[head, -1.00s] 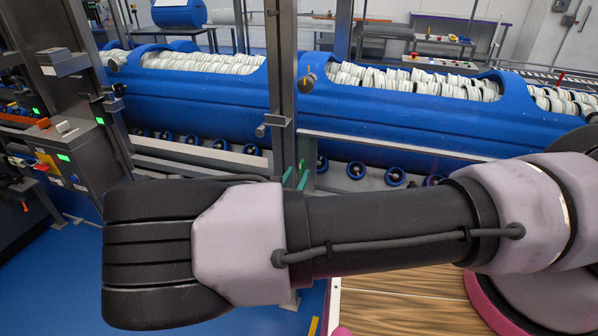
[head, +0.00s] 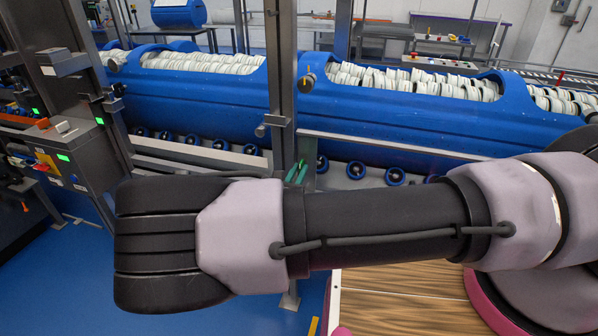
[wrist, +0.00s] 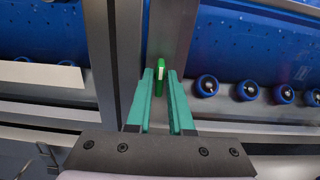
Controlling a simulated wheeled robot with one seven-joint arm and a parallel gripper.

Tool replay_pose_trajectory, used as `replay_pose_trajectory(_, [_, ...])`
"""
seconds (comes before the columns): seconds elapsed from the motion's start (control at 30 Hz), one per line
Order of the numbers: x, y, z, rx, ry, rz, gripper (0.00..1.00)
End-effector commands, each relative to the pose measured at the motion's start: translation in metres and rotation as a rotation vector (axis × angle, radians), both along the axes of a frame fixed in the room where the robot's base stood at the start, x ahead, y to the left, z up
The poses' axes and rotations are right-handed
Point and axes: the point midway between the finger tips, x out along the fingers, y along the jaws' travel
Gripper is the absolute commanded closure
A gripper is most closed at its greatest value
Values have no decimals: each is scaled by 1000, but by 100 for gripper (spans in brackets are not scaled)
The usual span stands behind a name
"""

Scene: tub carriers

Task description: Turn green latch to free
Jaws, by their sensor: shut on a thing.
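The green latch (wrist: 160,80) is a small upright bar with a pale patch, set against a grey metal post in the wrist view. My gripper (wrist: 160,74) has two teal fingers, one on each side of the latch, and is shut on it. The latch's top end shows a little beyond the fingertips. In the head view the teal fingertips of my gripper (head: 296,173) show at the foot of the grey post (head: 283,90). My own arm covers much of that area, and I cannot make out the latch apart from the fingers there.
A long blue tub (head: 400,118) filled with pale discs lies behind the post on blue rollers (head: 356,170). A grey rail (head: 400,146) runs to the post's right. A dark control box (head: 75,155) with green lights stands left. Blue floor shows at lower left.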

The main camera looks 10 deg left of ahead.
Motion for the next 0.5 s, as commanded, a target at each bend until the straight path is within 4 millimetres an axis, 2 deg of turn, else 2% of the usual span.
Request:
replay_pose_trajectory(0.27, [0,1,-1,-136,20,-1,100])
replay_pose_trajectory(0.5, [0,2,-1,-348,49,0,100])
